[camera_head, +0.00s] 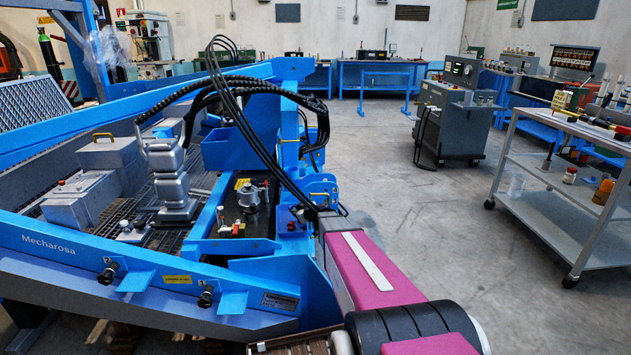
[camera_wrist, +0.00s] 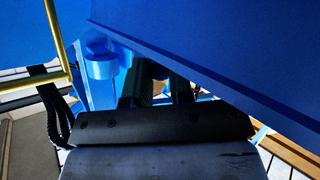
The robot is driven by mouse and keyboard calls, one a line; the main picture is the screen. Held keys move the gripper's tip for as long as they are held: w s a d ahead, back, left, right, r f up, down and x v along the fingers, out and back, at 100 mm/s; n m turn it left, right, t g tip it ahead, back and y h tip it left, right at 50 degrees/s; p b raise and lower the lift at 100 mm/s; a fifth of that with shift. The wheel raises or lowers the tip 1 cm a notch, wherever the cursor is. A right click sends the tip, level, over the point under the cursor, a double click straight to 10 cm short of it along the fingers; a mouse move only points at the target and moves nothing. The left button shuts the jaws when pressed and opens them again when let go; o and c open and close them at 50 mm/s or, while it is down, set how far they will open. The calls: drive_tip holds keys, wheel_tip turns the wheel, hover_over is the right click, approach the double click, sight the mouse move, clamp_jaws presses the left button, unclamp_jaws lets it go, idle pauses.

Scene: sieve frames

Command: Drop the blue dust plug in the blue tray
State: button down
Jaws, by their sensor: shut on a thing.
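In the wrist view my gripper (camera_wrist: 158,88) has two dark fingers reaching in under a large blue panel. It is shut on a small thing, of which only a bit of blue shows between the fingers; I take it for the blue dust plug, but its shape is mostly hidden. A blue open-topped box, which may be the blue tray, stands on the machine in the head view (camera_head: 232,150). I cannot tell its distance from my gripper, which is hidden in the head view behind my pink arm.
The large blue panel (camera_wrist: 220,50) overhangs the fingers closely. A blue cylinder (camera_wrist: 101,66) stands left of them, and a yellow bar (camera_wrist: 56,40) farther left. Black cables (camera_head: 265,130) arch over the blue machine. A shelf trolley (camera_head: 565,225) stands right; the floor between is clear.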

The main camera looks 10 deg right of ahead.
drive_tip(key=shift+f, duration=1.15)
drive_tip(key=c, duration=0.9)
unclamp_jaws()
drive_tip(key=v, duration=1)
drive_tip(key=shift+s+d+r, duration=0.1)
drive_tip(key=shift+s+r, duration=0.05)
drive_tip(key=shift+s, duration=0.2)
